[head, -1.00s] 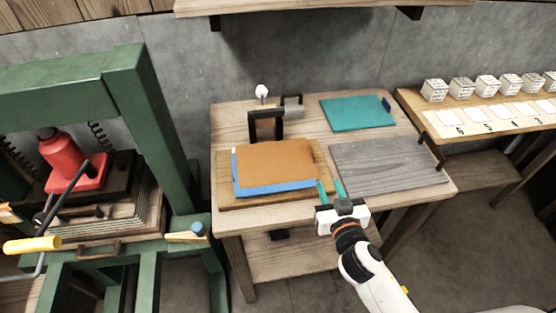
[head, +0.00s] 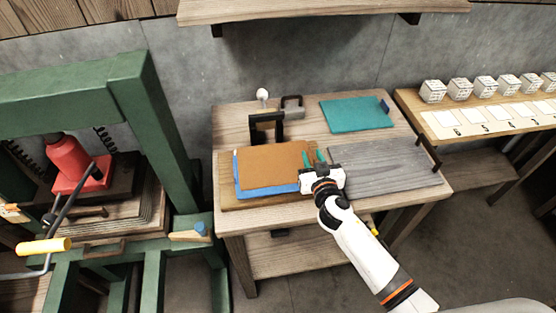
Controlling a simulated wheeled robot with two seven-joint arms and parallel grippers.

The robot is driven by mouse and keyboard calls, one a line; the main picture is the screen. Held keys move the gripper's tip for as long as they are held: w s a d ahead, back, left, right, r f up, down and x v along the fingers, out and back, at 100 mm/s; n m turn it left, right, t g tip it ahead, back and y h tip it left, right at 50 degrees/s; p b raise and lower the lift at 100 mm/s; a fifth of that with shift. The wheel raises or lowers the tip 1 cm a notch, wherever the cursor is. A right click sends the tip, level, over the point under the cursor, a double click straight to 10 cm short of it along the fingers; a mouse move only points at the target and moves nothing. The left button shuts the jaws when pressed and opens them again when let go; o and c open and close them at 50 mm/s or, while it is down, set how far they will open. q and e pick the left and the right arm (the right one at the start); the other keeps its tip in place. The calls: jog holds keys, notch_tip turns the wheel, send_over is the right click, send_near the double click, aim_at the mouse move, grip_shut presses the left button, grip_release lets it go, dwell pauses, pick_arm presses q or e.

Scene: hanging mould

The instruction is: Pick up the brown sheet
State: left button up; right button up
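The brown sheet (head: 270,164) lies on a blue sheet (head: 262,191) on a wooden board (head: 228,197) at the left of the table. The blue shows along its left and front edges. My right gripper (head: 314,157) is at the brown sheet's right edge, with its two teal fingers a little apart. Its body hides the sheet's front right corner. I cannot tell whether the fingers touch the sheet. My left gripper is not in view.
A grey slatted board (head: 385,168) lies right of the gripper, and a teal sheet (head: 355,113) lies behind. A black bracket (head: 266,128) stands behind the brown sheet. A green press (head: 150,120) is at left; a side bench with small white blocks (head: 459,88) is at right.

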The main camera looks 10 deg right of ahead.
grip_shut()
dwell(0.3)
